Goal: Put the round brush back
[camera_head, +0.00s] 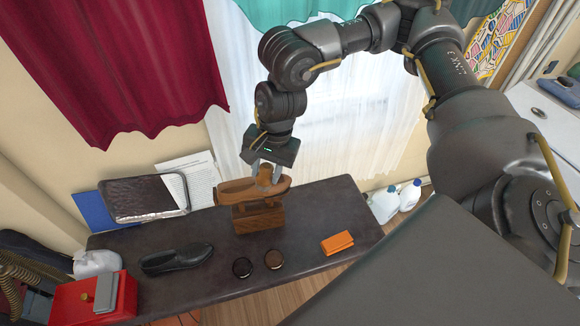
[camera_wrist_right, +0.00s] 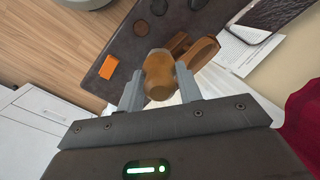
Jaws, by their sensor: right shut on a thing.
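My right gripper (camera_head: 266,172) is above the far middle of the dark bench. In the right wrist view its fingers (camera_wrist_right: 158,92) are shut on a rounded brown wooden piece, which I take to be the round brush (camera_wrist_right: 158,72). In the head view the brush is mostly hidden by the fingers. My left gripper is not in view.
The dark bench (camera_head: 205,284) holds a black shoe (camera_head: 177,259), two round dark tins (camera_head: 243,267) (camera_head: 273,259) and an orange block (camera_head: 337,243). A red box (camera_head: 95,303) stands at the left end. White bottles (camera_head: 384,204) stand beyond the bench. The bench's right part is mostly clear.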

